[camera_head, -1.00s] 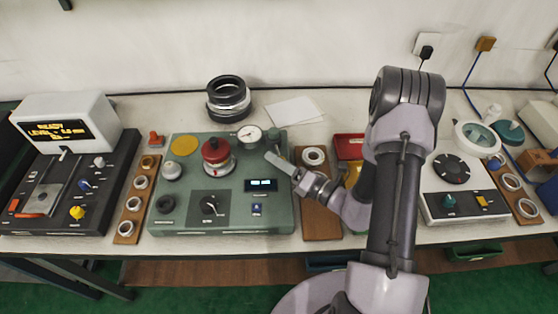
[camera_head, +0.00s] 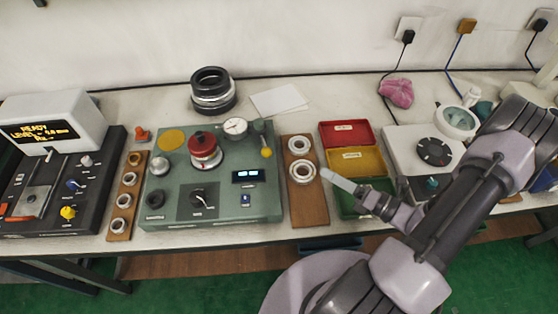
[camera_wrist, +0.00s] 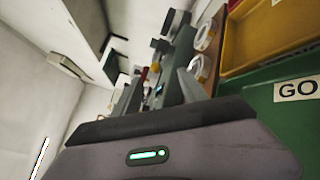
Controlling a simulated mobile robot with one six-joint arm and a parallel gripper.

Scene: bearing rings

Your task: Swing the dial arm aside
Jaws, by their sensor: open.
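The green gauge station (camera_head: 225,185) stands at the middle left of the bench. Its white round dial (camera_head: 235,127) sits near the station's back edge, beside a short dark post (camera_head: 258,127); the dial arm between them is too small to make out clearly. A yellow ball knob (camera_head: 266,153) is below the post. The red-topped part (camera_head: 203,143) is left of and in front of the dial. My gripper (camera_head: 324,173) is open and empty, right of the station, close to the wooden ring board. Its fingers (camera_wrist: 160,92) also show in the wrist view, pointing toward the station.
A wooden board (camera_head: 308,207) with two pale rings lies right of the station. Red (camera_head: 345,126), yellow (camera_head: 375,162) and green bins are beside it. Stacked dark rings (camera_head: 212,91) and a paper sheet (camera_head: 278,100) lie behind. A black console (camera_head: 95,190) stands at left.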

